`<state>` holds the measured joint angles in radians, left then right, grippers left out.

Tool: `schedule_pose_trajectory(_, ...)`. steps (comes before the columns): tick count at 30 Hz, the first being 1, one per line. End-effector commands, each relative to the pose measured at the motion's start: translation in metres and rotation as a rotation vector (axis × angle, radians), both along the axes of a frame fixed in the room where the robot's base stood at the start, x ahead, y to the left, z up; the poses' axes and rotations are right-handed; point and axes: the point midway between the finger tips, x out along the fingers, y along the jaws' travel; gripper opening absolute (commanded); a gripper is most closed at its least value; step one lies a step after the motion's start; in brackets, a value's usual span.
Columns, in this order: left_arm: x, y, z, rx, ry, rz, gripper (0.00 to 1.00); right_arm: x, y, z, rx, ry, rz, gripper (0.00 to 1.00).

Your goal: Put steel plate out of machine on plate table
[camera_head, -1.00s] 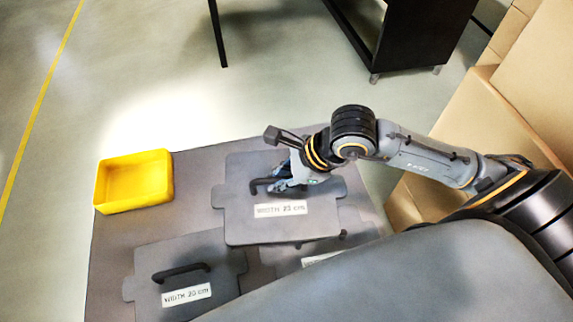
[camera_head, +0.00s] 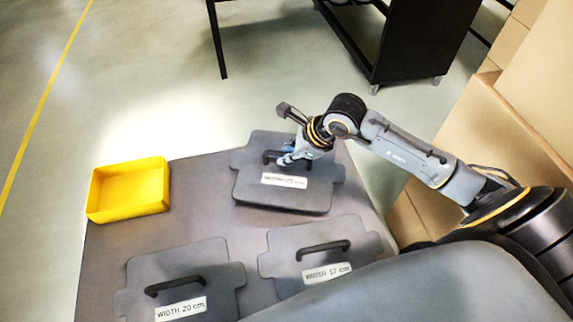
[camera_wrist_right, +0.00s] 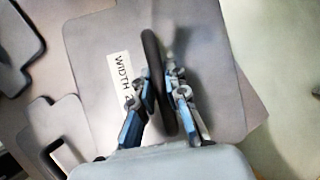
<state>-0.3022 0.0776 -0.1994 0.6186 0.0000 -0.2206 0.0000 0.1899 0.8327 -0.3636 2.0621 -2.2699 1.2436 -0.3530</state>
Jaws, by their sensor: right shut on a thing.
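A grey steel plate labelled with a width, probably 23 cm (camera_head: 283,196), is at the far part of the plate table (camera_head: 215,228). My right gripper (camera_head: 284,159) is shut on its black handle; the handle (camera_wrist_right: 158,80) runs between the fingers (camera_wrist_right: 160,105) in the right wrist view. The plate lies flat, at or just above the table top; I cannot tell which. Two more plates lie on the table: one marked 20 cm (camera_head: 185,266) at front left and one marked 17 cm (camera_head: 310,237) at front right. My left gripper is not in view.
A yellow bin (camera_head: 128,190) sits at the table's left edge. Cardboard boxes (camera_head: 480,130) stand at the right. A black cabinet (camera_head: 418,42) stands beyond the table. Bare table top shows between the bin and the plates. A yellow line (camera_head: 45,95) marks the floor.

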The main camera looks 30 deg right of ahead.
Motion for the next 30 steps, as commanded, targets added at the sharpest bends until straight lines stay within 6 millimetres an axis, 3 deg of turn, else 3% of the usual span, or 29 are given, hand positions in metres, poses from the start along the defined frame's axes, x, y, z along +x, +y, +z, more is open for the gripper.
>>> schedule_pose_trajectory(11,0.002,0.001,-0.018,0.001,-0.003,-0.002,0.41,0.019,-0.007,-0.02,0.003,-0.01,-0.001,0.0)
schedule_pose_trajectory(18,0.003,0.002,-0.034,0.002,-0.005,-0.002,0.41,0.021,-0.008,-0.052,0.004,-0.008,0.0,0.0)
schedule_pose_trajectory(28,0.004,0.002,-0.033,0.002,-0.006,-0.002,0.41,0.021,-0.009,-0.053,0.002,-0.009,0.0,0.0)
schedule_pose_trajectory(29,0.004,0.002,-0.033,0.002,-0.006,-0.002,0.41,0.019,-0.009,-0.055,0.0,-0.002,0.001,0.17)
schedule_pose_trajectory(30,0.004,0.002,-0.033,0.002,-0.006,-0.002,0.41,0.019,-0.009,-0.055,0.0,-0.002,0.001,0.26)
